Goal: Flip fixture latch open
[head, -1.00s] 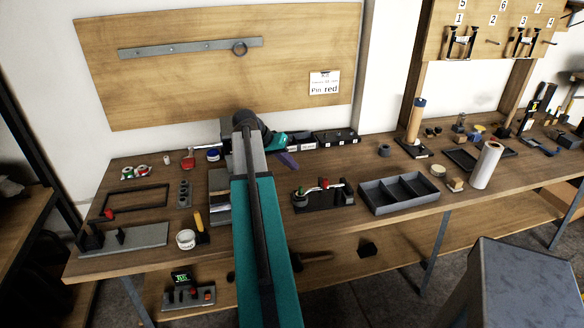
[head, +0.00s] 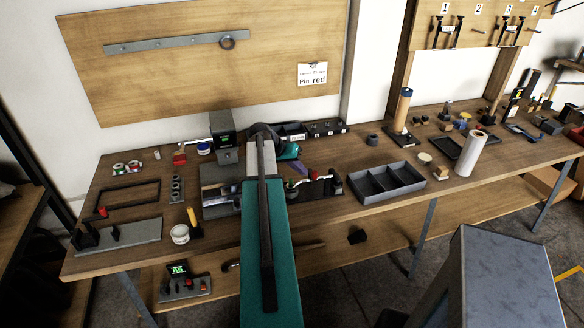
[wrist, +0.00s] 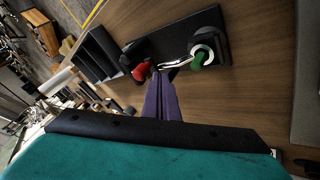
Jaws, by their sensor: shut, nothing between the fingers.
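The latch fixture is a dark plate (wrist: 175,40) on the wooden bench. It carries a thin metal lever (wrist: 172,64), a red knob (wrist: 141,72) and a green part (wrist: 197,58) in a pale ring. In the head view, the fixture (head: 330,186) shows just right of my arm, partly hidden by it. The red knob shows there too (head: 313,174). My gripper (wrist: 158,76) has purple fingers, shut and empty, with tips beside the lever and close to the red knob. I cannot tell whether they touch. The fingers also show in the head view (head: 300,168).
A grey compartment tray (head: 387,184) stands right of the fixture, with a white roll (head: 471,153) beyond it. Left are a grey plate fixture (head: 118,237) and a white tape roll (head: 180,234).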

